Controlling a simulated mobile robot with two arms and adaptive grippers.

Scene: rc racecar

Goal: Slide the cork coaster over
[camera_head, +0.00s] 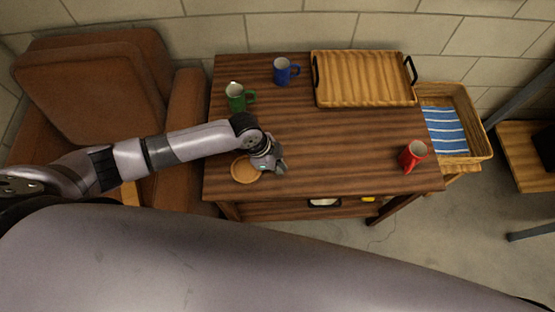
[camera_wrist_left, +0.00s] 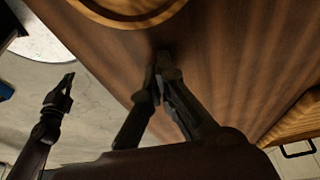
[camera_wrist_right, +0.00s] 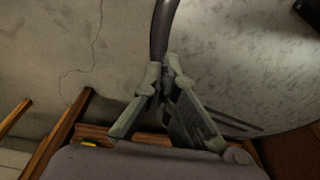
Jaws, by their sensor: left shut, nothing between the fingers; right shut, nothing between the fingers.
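The round cork coaster (camera_head: 245,169) lies flat on the wooden table (camera_head: 330,150) near its front left corner. In the left wrist view the coaster (camera_wrist_left: 130,8) is cut off by the top edge. My left gripper (camera_head: 277,168) is shut and empty, low over the table just right of the coaster; whether it touches the coaster or the table I cannot tell. The left arm passes above and behind the coaster.
A green mug (camera_head: 237,97) and a blue mug (camera_head: 283,71) stand at the table's back left. A wooden tray (camera_head: 364,78) with black handles is at the back right, a red mug (camera_head: 411,157) at the right. The table's middle is clear. A wicker basket (camera_head: 470,150) stands right of it.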

